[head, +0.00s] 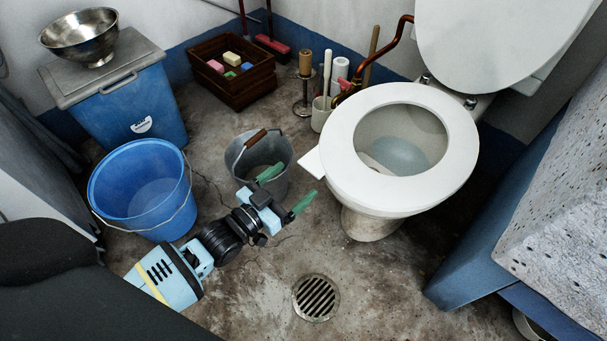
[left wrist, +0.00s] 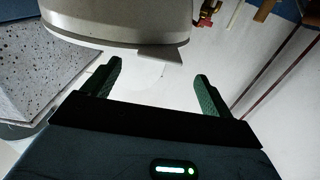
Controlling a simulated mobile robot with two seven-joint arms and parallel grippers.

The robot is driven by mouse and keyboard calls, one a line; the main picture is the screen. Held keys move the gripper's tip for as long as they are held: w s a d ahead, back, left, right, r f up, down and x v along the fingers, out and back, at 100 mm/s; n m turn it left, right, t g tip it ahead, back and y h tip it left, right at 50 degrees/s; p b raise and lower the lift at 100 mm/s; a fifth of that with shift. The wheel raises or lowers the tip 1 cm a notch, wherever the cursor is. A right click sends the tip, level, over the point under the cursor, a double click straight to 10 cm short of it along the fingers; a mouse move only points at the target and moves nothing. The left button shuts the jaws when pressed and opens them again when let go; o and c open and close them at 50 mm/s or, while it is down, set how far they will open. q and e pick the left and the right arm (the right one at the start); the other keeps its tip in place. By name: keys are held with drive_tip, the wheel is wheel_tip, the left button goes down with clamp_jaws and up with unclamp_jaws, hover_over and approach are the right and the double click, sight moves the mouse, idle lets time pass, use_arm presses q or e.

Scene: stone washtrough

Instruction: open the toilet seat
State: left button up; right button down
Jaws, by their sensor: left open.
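The white toilet seat (head: 342,136) lies flat on the toilet bowl (head: 372,224), with the lid (head: 505,45) raised behind it. A white tab (head: 311,164) sticks out from the seat's left edge. My left gripper (head: 289,188) is open and empty, its green fingers pointing toward the tab from the lower left. In the left wrist view, the tab (left wrist: 160,57) shows between and beyond the fingertips (left wrist: 158,70), with the seat (left wrist: 115,28) above. I see no contact between fingers and tab. My right gripper is not in view.
A blue bucket (head: 120,185) and a grey bucket (head: 245,160) stand beside my left arm. A floor drain (head: 316,298) lies in front of the toilet. A speckled stone trough (head: 555,230) stands at right. Brushes and a holder (head: 320,115) stand behind the seat.

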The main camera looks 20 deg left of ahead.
sight(308, 171)
use_arm(q)
drive_tip(key=shift+b+x, duration=0.6)
drive_tip(key=shift+x, duration=1.45)
drive_tip(key=shift+c, duration=0.2)
